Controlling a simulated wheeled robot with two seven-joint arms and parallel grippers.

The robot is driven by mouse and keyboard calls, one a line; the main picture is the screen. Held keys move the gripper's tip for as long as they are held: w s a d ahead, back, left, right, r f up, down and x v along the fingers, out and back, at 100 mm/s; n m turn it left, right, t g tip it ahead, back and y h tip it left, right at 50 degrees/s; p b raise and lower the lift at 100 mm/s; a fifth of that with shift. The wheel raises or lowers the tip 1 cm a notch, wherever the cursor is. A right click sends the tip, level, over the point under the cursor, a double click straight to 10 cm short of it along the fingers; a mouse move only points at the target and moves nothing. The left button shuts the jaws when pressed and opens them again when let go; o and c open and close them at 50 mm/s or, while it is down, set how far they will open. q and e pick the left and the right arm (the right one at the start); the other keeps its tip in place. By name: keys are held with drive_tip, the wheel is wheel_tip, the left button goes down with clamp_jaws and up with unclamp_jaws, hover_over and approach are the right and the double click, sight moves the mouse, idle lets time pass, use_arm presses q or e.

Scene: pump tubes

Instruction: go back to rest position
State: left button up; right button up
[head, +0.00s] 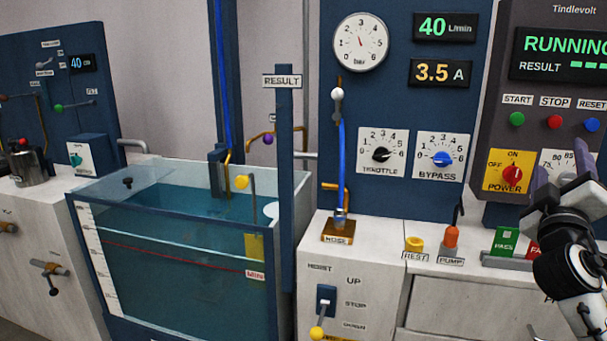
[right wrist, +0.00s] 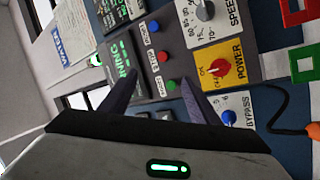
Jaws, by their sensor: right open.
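My right gripper (head: 568,160) is at the right edge of the head view, in front of the dark control panel (head: 490,90). In the right wrist view its two purple-grey fingers (right wrist: 158,82) stand apart with nothing between them. Past the fingers, that view shows the panel's coloured buttons and the red power knob (right wrist: 217,68) on its yellow plate. The power knob also shows in the head view (head: 512,173), left of the gripper. The gripper hides part of the dial beside it. My left gripper is not in view.
The panel display (head: 562,45) reads RUNNING. Red and green tag blocks, the orange pump plug (head: 451,237) and the yellow rest holder (head: 413,245) stand on the white counter below. A water tank (head: 180,270) stands at left, beside the blue RESULT post (head: 285,180).

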drive_tip(key=s+a+f+n+g+y, duration=0.15)
drive_tip(key=s+a+f+y, duration=0.25)
drive_tip(key=f, duration=1)
drive_tip(key=s+a+f+n+g+y, duration=0.1)
drive_tip(key=s+a+f+g+y, duration=0.2)
drive_tip(key=f, duration=1.1)
drive_tip(key=s+a+f+n+g+y, duration=0.15)
drive_tip(key=s+a+f+y, duration=0.35)
drive_tip(key=f, duration=0.9)
drive_tip(key=s+a+f+m+g+y, duration=0.15)
drive_tip(key=s+a+f, duration=0.35)
drive_tip(key=s, duration=0.5)
drive_tip(key=s+a+f+g+y, duration=0.1)
drive_tip(key=s+a+f+g, duration=0.2)
drive_tip(key=s+f, duration=0.6)
use_arm(q)
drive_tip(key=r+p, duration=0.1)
drive_tip(key=p, duration=0.1)
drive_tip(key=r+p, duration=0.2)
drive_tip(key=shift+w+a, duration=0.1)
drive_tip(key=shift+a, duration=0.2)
use_arm(e)
drive_tip(key=a+r+m+t, duration=0.1)
drive_tip(key=a+r+m, duration=0.4)
drive_tip(key=a, duration=0.6)
drive_tip(key=shift+s+y, duration=0.3)
drive_tip(key=shift+y, duration=0.05)
drive_tip(key=shift+r, duration=0.1)
